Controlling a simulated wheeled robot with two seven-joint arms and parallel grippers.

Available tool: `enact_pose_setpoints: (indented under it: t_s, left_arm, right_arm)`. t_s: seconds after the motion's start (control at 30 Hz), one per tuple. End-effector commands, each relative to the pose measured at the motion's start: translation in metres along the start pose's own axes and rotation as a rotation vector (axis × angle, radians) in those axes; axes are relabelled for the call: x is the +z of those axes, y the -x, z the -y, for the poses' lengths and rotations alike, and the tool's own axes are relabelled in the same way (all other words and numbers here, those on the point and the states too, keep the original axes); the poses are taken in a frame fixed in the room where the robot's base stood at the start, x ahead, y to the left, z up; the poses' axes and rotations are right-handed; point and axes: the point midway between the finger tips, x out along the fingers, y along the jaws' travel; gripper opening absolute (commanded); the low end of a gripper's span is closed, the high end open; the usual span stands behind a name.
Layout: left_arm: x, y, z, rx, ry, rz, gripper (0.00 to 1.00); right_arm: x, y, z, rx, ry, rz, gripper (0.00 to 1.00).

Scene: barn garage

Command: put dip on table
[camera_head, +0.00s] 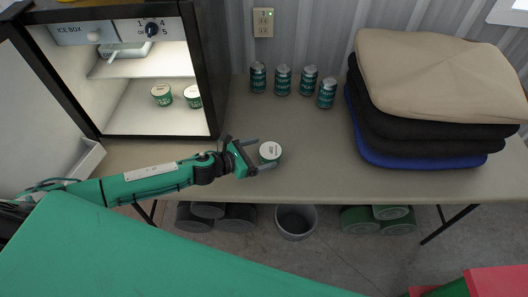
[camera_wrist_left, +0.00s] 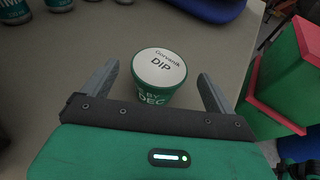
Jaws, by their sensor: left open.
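A small green dip tub with a white lid marked DIP (camera_head: 270,152) stands upright on the grey table (camera_head: 330,170). My left gripper (camera_head: 258,156) is open, with one finger on each side of the tub. In the left wrist view the tub (camera_wrist_left: 159,75) sits between the open fingers of the gripper (camera_wrist_left: 162,92), with gaps on both sides. Two similar tubs (camera_head: 161,95) stand inside the open ice box (camera_head: 150,100) at the left. My right gripper is not in view.
Several cans (camera_head: 282,80) stand at the back of the table. A stack of folded cloths (camera_head: 435,95) fills the right side. The front middle of the table is clear. A bin (camera_head: 296,222) and round weights lie below it.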

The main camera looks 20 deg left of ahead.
Motion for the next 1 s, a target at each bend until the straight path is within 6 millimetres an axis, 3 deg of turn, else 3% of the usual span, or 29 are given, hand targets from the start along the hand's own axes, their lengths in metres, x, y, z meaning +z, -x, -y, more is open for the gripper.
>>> enact_pose_setpoints:
  t_s: [0.2, 0.5, 0.7, 1.0]
  left_arm:
    - [-0.004, 0.045, 0.000, 0.000, -0.003, -0.003, 0.91]
    - [-0.003, 0.086, 0.000, 0.000, 0.001, -0.001, 0.91]
    - [-0.001, 0.099, 0.000, 0.000, -0.002, 0.000, 0.91]
    - [0.000, 0.102, 0.000, 0.000, -0.002, 0.001, 0.91]
  right_arm:
    - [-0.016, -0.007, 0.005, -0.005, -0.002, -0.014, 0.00]
    - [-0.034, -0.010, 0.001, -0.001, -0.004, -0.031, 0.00]
    - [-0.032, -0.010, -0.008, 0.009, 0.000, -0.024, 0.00]
    - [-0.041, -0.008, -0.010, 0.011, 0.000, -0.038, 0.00]
